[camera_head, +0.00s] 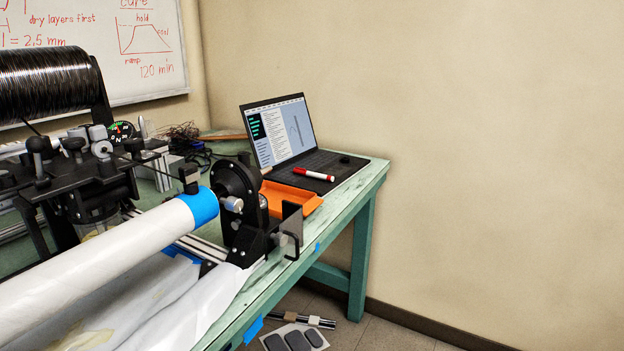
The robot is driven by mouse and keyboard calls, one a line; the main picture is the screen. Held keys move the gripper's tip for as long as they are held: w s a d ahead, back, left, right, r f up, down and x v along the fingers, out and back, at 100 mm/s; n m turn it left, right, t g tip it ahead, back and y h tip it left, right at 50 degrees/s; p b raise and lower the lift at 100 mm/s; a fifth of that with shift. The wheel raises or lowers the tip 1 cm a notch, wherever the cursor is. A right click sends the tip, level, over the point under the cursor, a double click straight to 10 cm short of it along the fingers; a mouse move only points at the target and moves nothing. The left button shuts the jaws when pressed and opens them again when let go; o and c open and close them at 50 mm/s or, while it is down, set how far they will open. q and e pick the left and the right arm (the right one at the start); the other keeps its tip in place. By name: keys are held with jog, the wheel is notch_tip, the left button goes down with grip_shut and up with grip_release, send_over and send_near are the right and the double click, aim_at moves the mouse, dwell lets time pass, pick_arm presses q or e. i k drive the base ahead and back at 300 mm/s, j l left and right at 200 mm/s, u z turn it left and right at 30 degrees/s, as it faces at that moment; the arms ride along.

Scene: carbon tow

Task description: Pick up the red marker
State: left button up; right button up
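The red marker (314,174) is white-bodied with a red cap at its left end. It lies on the front part of the open laptop (305,160), near the laptop's front edge. The laptop stands at the far right end of the green workbench (345,188). Neither of my grippers shows in the head view, so their state is hidden.
An orange tray (290,199) sits just in front of the laptop. A winding machine with a black end bracket (240,205) and a long white tube (95,262) fills the left side. Cables (178,137) lie behind. Floor right of the bench is clear.

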aim_at(298, 170)
jog(key=i+l+u, duration=0.15)
jog(key=l, duration=0.15)
jog(key=i+l+u, duration=0.15)
jog(key=l, duration=0.2)
jog(key=i+l+u, duration=0.1)
jog(key=l, duration=0.25)
jog(key=i+l+u, duration=0.15)
jog(key=l, duration=0.2)
